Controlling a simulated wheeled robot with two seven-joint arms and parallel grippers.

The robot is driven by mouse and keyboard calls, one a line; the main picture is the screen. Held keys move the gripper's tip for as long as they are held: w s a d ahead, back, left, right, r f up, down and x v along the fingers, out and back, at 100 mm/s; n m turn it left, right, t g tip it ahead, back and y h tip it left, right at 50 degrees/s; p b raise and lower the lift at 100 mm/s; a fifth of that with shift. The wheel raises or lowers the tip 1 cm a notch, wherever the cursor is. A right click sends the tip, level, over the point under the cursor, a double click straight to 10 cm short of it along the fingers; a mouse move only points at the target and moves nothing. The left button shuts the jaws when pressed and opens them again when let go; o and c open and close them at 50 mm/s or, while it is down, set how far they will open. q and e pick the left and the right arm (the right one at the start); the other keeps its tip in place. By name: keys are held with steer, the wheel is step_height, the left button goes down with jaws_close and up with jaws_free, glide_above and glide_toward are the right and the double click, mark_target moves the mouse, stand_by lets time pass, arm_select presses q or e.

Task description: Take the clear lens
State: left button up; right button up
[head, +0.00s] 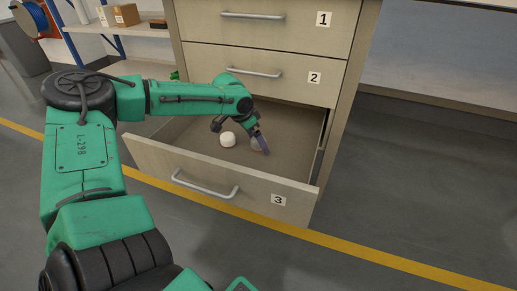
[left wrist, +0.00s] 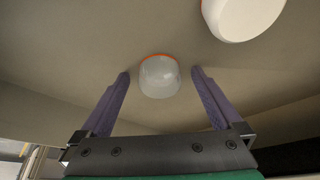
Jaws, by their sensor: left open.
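The clear lens (left wrist: 159,78), a greyish see-through dome with an orange rim, lies on the floor of the open drawer 3. In the left wrist view it sits between the spread fingertips of my left gripper (left wrist: 160,72), with a gap on each side. In the head view my left gripper (head: 261,143) is down inside the drawer, and the lens (head: 255,145) is mostly hidden behind a finger. My left gripper is open and empty. My right gripper is not in view.
A white dome (head: 227,139) lies left of the clear lens in the drawer; it shows at the upper right of the left wrist view (left wrist: 242,15). The drawer 3 front (head: 225,189) stands pulled out. Closed drawer 2 (head: 265,72) is above. The drawer's right part is bare.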

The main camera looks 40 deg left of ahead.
arm_select(q)
steer(key=shift+r, duration=0.1)
steer(key=c, duration=1.4)
steer(key=shift+r, duration=0.1)
